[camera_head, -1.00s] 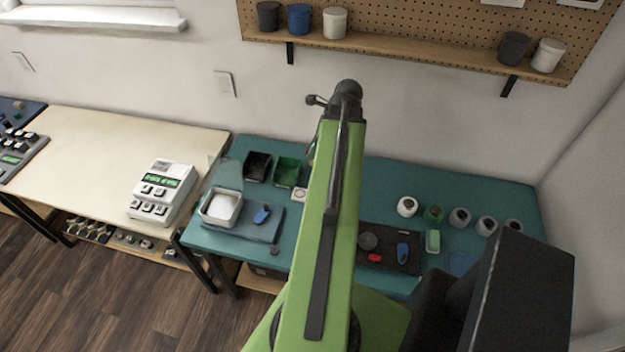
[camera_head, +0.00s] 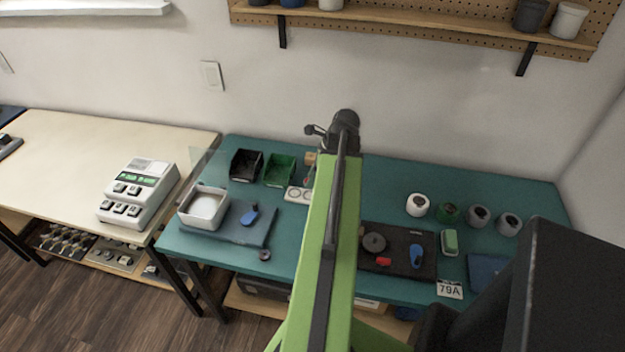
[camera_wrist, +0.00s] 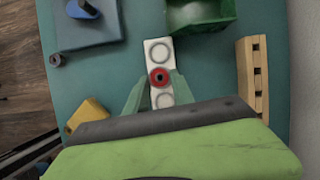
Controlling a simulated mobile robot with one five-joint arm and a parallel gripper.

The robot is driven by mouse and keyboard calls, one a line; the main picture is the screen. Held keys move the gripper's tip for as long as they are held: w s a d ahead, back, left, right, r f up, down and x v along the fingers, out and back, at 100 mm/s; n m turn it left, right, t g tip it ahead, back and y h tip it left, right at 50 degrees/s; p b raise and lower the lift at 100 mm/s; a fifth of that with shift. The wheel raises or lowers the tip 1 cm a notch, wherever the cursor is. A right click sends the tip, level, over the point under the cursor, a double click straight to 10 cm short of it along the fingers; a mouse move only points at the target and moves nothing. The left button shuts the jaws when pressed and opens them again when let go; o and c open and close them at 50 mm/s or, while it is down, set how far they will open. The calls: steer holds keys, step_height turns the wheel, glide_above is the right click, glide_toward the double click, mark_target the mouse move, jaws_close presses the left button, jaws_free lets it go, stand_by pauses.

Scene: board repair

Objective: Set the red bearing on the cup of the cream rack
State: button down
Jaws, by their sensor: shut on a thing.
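The red bearing (camera_wrist: 159,78) is a small ring with a dark hole, between the fingertips of my gripper (camera_wrist: 159,84) in the wrist view. My gripper is shut on it. The cream rack (camera_wrist: 160,47) is a narrow strip with round ringed cups, lying on the teal bench directly beneath the bearing in that view. One cup shows above the bearing and one below it. Whether the bearing touches the rack or hangs above it, I cannot tell. In the head view, part of the rack (camera_head: 296,194) shows left of my arm, which hides the rest.
A green bin (camera_wrist: 203,12) stands just beyond the rack. A slotted wooden block (camera_wrist: 253,75) is at its right, a yellow block (camera_wrist: 88,113) at lower left. A blue mat (camera_wrist: 88,34) and dark ring (camera_wrist: 56,60) lie left. Teal bench around the rack is clear.

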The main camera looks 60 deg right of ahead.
mark_target(309, 196)
steer(key=shift+f+b, duration=1.7)
steer(key=shift+f, duration=0.2)
steer(key=shift+s+f+b, duration=0.1)
steer(key=shift+f+b, duration=0.25)
steer(key=shift+f, duration=0.2)
steer(key=shift+f+b, duration=0.3)
steer(key=shift+b, duration=0.2)
stand_by(0.5)
steer(key=shift+s+a+f, duration=0.15)
stand_by(1.0)
steer(key=c, duration=1.2)
jaws_free()
steer(key=shift+b, duration=0.3)
steer(key=shift+o, duration=0.2)
steer(key=shift+r+p, duration=0.6)
steer(key=shift+p, duration=0.2)
step_height(309, 196, up, 6)
steer(key=p, duration=0.5)
steer(key=shift+p, duration=0.4)
steer(key=shift+f, duration=0.1)
